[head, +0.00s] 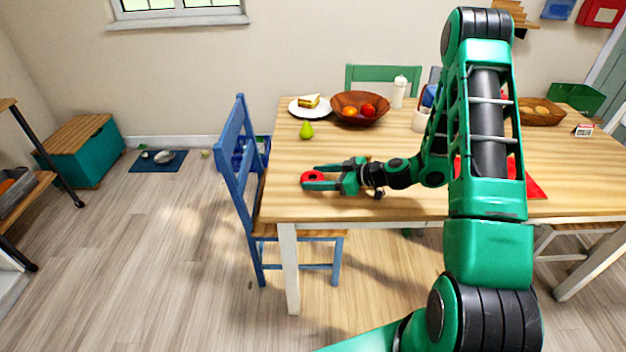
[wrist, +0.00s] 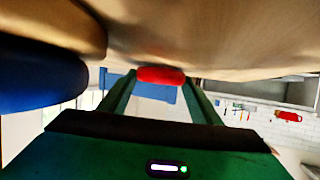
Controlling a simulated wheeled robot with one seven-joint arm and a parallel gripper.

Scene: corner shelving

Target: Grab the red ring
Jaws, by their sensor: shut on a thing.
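The red ring (head: 312,177) is at the left end of the wooden table, between the fingertips of my gripper (head: 315,178). In the wrist view the red ring (wrist: 161,76) shows as a red band between the far ends of the two green fingers. My gripper is shut on it. The ring looks to be at or just above the tabletop; I cannot tell whether it touches. Part of the ring is hidden by the fingers.
A white bottle (head: 399,92) is further back. A blue chair (head: 232,165) stands at the table's left edge. Open floor lies to the left.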

